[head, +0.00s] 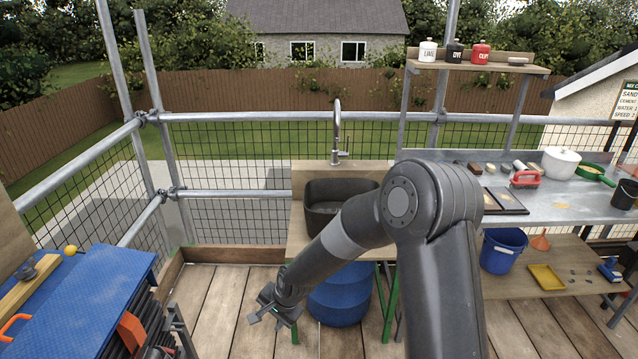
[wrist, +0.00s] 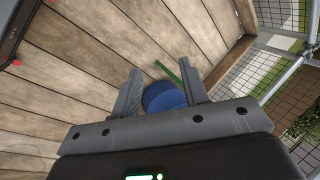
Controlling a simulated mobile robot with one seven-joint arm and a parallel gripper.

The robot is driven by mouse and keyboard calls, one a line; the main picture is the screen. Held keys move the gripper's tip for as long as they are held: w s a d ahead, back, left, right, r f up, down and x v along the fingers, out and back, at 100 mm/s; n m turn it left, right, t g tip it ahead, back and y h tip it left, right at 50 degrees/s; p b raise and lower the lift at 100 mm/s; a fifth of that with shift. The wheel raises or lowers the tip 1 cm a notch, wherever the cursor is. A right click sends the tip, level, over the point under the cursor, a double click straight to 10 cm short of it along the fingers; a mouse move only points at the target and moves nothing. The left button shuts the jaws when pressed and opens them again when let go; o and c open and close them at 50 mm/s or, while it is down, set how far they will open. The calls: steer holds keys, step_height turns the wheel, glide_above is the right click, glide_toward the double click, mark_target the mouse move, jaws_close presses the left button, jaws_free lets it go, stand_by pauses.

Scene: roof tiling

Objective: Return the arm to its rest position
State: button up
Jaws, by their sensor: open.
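My arm reaches forward and bends down to the left in the head view. My gripper (head: 268,312) hangs low in front of the blue barrel (head: 340,295), above the plank floor. In the wrist view my gripper (wrist: 160,88) shows two fingers standing apart with nothing between them touching either one. The blue barrel (wrist: 163,97) and a green leg (wrist: 168,72) show beyond the gap between the fingers.
A dark sink (head: 325,205) with a tap stands behind my arm. A blue-topped bench (head: 85,300) is at the left. A metal worktop (head: 560,205) is at the right, with a blue bucket (head: 503,250) below it. Plank floor (head: 220,295) lies clear left of my gripper.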

steer(key=s+d+r+n+t+h, duration=0.15)
steer(key=s+d+r, duration=0.25)
steer(key=d+r, duration=0.6)
steer(key=s+d+r+n+t+h, duration=0.1)
steer(key=s+d+r+n+h, duration=0.15)
steer(key=d+r, duration=0.7)
steer(key=s+d+r+n, duration=0.1)
steer(key=s+d+r, duration=0.3)
steer(key=s, duration=0.5)
steer(key=s+d+r+n, duration=0.1)
steer(key=s+d+r, duration=0.3)
steer(key=s+r, duration=0.3)
steer(key=shift+s+t, duration=0.45)
steer(key=shift+s, duration=0.7)
